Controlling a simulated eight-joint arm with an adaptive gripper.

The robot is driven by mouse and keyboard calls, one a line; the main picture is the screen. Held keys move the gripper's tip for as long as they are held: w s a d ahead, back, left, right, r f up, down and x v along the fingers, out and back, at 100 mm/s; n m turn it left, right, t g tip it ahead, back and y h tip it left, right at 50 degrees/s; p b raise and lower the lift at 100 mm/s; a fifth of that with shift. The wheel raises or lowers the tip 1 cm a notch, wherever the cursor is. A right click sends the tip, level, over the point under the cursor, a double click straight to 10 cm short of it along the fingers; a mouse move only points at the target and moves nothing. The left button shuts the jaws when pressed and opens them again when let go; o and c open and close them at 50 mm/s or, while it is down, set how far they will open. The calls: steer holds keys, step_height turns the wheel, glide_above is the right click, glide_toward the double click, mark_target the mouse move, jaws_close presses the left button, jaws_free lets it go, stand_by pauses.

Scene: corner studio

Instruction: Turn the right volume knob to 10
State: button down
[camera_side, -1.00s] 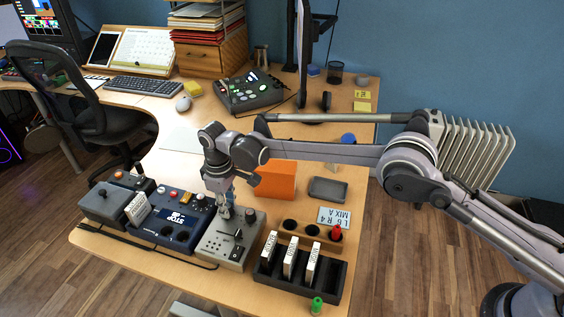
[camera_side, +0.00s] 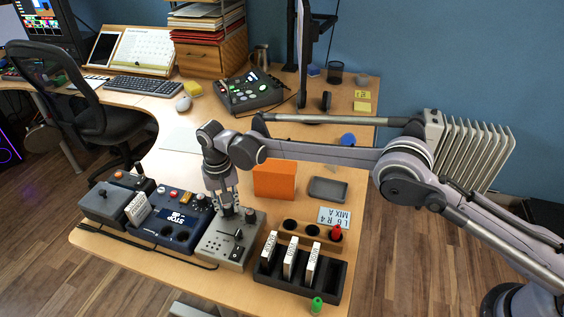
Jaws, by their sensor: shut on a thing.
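A grey control box (camera_side: 213,247) stands near the table's front edge, with two dark knobs along its back and sliders in front. My gripper (camera_side: 227,209) points straight down over the back left of the box. Its fingers are shut on the back-left knob, which they mostly hide. The other knob (camera_side: 250,215) stands free just to the right of the fingers. The pointer and scale of the held knob are too small to read. A card (camera_side: 333,218) with "L 6 R 4" and "MIX A" stands behind the rack on the right.
A blue console (camera_side: 172,226) is close on the left.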

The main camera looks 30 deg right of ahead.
mark_target(226, 206)
steer(key=m, duration=0.4)
steer(key=shift+m, duration=0.4)
stand_by(0.4)
steer(key=c, duration=1.1)
jaws_free()
steer(key=shift+r, duration=0.1)
step_height(226, 206, up, 12)
steer(key=shift+a, duration=0.15)
steer(key=shift+w, duration=0.1)
